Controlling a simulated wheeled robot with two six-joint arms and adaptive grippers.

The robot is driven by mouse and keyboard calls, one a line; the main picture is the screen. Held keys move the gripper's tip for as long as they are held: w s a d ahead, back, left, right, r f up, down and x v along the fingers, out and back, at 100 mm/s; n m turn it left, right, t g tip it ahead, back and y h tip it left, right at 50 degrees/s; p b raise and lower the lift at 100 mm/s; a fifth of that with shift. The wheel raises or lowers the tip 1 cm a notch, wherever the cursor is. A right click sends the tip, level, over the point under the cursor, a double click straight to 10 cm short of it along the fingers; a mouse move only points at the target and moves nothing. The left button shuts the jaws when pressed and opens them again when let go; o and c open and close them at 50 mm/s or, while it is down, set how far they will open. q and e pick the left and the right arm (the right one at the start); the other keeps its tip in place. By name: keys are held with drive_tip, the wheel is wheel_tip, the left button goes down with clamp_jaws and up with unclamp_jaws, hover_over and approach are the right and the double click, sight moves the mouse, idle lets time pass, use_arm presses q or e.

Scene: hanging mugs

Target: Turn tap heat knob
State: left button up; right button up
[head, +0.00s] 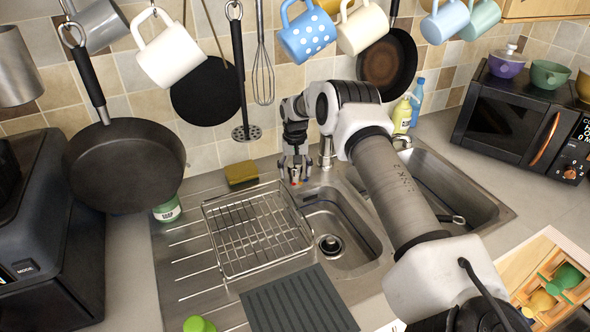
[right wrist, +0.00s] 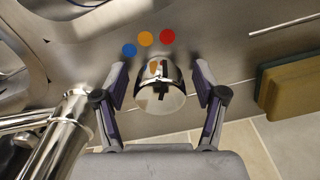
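The tap heat knob (right wrist: 158,88) is a shiny metal cylinder with a dark slot and a small orange mark. A blue, an orange and a red dot lie on the steel beside it. My right gripper (right wrist: 160,84) is open, with one finger on each side of the knob and a small gap showing on both sides. In the head view my right gripper (head: 295,176) points down behind the sink and mostly hides the knob. The chrome tap (right wrist: 62,135) stands to the left in the wrist view. My left gripper is not in view.
A sponge (head: 241,173) lies left of my right gripper. A wire rack (head: 258,232) stands on the drainer beside the sink basin (head: 345,215). Bottles (head: 402,114) stand behind my right arm. Mugs and pans (head: 125,165) hang above the counter.

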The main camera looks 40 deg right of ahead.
drive_tip(key=shift+w, duration=0.15)
drive_tip(key=shift+r, duration=0.1)
wheel_tip(320, 180, up, 7)
drive_tip(key=shift+r, duration=0.2)
drive_tip(key=shift+f, duration=0.1)
idle(0.5)
